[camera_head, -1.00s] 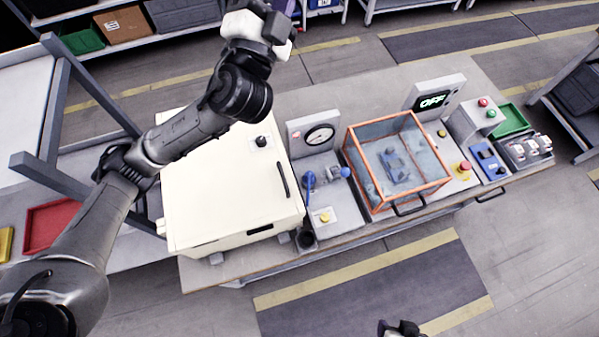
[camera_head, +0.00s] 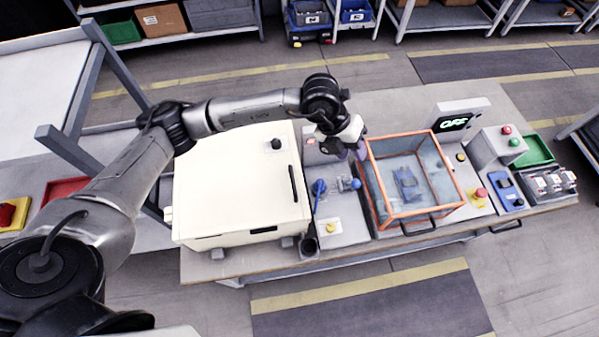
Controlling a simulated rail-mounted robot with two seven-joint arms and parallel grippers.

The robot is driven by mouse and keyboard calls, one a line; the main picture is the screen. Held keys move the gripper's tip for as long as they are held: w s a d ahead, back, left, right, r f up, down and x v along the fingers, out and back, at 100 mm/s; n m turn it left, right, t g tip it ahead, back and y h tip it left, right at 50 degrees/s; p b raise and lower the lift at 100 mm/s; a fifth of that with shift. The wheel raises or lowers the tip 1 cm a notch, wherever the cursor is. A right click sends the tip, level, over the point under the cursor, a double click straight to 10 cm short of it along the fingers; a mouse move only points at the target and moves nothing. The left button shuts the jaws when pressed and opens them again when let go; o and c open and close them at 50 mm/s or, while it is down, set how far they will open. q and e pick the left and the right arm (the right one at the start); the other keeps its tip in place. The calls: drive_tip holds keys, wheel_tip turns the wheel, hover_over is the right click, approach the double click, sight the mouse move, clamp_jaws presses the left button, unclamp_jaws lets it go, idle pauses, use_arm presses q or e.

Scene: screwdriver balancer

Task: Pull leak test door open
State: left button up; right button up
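A clear box with an orange frame (camera_head: 416,214) stands on the bench, a blue part (camera_head: 407,184) inside it and a dark handle (camera_head: 418,229) low on its front. To its left is a closed cream cabinet (camera_head: 232,205) with a dark bar handle (camera_head: 293,183) on its top panel. No readable label shows which of them is the leak test door. My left gripper (camera_head: 357,146) hangs by the clear box's back left corner, in front of the gauge, and hides most of it. Its fingers are too small to tell their opening or any contact. My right gripper is out of view.
A panel with blue valves (camera_head: 320,187) and a yellow button (camera_head: 332,227) lies between cabinet and clear box. An OFF display (camera_head: 455,122), a red stop button (camera_head: 480,193) and a green tray (camera_head: 533,150) are to the right. The floor in front is free.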

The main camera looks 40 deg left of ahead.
use_arm(q)
drive_tip(key=s+a+f+n+g+y, duration=0.2)
drive_tip(key=a+y, duration=0.2)
drive_tip(key=a, duration=0.1)
drive_tip(key=n+g+y, duration=0.2)
drive_tip(key=n+y, duration=0.1)
drive_tip(key=n, duration=0.2)
approach(293, 176)
drive_tip(key=f, duration=0.2)
drive_tip(key=f+p, duration=0.1)
drive_tip(key=f, duration=0.1)
drive_tip(key=s+f, duration=0.1)
drive_tip(key=f, duration=0.2)
drive_tip(key=shift+s+a+p, duration=0.15)
drive_tip(key=shift+a+p, duration=0.2)
drive_tip(key=shift+a, duration=0.05)
drive_tip(key=shift+s+a+f, duration=0.1)
drive_tip(key=shift+f, duration=0.6)
drive_tip(key=shift+c, duration=0.2)
clamp_jaws()
